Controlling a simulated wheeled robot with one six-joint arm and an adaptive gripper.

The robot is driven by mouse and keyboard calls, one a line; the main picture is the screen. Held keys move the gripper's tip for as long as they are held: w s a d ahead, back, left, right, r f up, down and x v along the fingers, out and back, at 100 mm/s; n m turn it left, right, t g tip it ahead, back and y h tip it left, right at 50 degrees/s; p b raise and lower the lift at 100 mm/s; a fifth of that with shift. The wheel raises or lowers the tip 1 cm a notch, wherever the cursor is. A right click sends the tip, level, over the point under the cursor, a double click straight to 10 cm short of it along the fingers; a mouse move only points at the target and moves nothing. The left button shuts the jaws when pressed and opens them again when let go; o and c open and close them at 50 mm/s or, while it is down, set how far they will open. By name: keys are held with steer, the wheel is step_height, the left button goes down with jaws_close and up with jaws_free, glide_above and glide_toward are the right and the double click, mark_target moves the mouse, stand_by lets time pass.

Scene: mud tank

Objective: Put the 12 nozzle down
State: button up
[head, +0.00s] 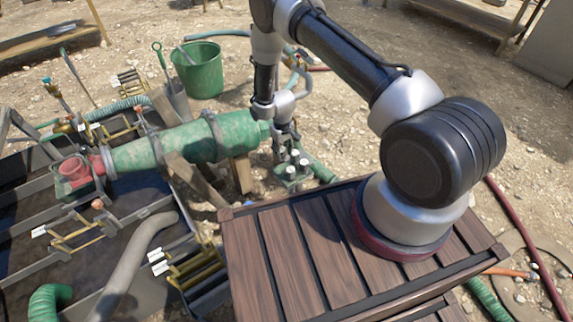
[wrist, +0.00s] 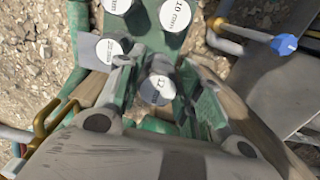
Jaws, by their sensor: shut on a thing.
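My gripper (wrist: 157,88) is shut on a small round-capped nozzle, the 12 nozzle (wrist: 156,91), which stands between its two fingers. The mark on its cap is too small to read surely. Beneath and beyond it is a green rack (wrist: 155,48) bearing several other white-capped nozzles, one marked 10 (wrist: 175,14). In the head view, my gripper (head: 287,143) points down over the green rack (head: 291,181), beside the wooden slatted top. Whether the held nozzle touches the rack or hangs just above it cannot be told.
A wooden slatted top (head: 290,262) lies in front of the rack. A large green pipe (head: 185,141) runs left of my gripper. A green bucket (head: 197,70) stands behind. A blue-tipped rod (wrist: 285,44) lies right in the wrist view. Open stony ground lies beyond.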

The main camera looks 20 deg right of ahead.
steer(key=shift+f, duration=3.1)
steer(key=shift+f, duration=0.1)
steer(key=o, duration=1)
steer(key=shift+o, duration=0.2)
